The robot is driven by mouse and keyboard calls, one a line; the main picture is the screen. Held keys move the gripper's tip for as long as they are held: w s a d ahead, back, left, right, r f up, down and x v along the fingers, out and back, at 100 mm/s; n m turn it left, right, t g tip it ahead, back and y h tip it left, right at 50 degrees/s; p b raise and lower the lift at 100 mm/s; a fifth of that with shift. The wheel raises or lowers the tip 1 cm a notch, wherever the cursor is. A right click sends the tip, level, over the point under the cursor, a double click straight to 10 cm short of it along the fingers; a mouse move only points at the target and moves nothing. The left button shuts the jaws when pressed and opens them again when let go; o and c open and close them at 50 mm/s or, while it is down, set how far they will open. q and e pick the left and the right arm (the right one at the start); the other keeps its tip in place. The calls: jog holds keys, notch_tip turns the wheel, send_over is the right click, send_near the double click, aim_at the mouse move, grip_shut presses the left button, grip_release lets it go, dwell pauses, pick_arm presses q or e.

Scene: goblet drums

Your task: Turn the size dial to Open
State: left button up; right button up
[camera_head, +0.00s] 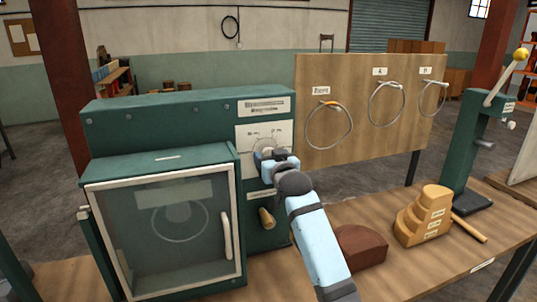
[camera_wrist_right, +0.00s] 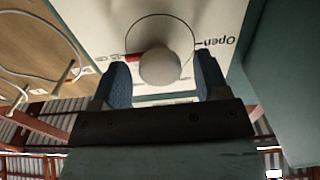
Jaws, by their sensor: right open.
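The size dial (camera_wrist_right: 160,68) is a pale round knob on a white panel of the green machine (camera_head: 150,115). In the right wrist view a thin circle is drawn around it, with a red mark at its left. The word "Open" (camera_wrist_right: 218,41) is printed upside down at the right of the circle. My right gripper (camera_wrist_right: 165,78) is open, with one blue finger on each side of the knob; I cannot tell whether they touch it. In the head view my right gripper (camera_head: 270,157) is at the white panel (camera_head: 274,134) and hides most of the dial. My left gripper is not in view.
The machine's glazed door (camera_head: 165,225) is left of my right arm, with a wooden handle (camera_head: 267,218) beside it. Right are a dark red block (camera_head: 361,247), a stepped wooden block (camera_head: 424,215) and a lever stand (camera_head: 470,150). A board with wire rings (camera_head: 360,130) stands behind.

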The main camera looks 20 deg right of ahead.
jog(key=shift+w, duration=0.95)
jog(key=c, duration=0.9)
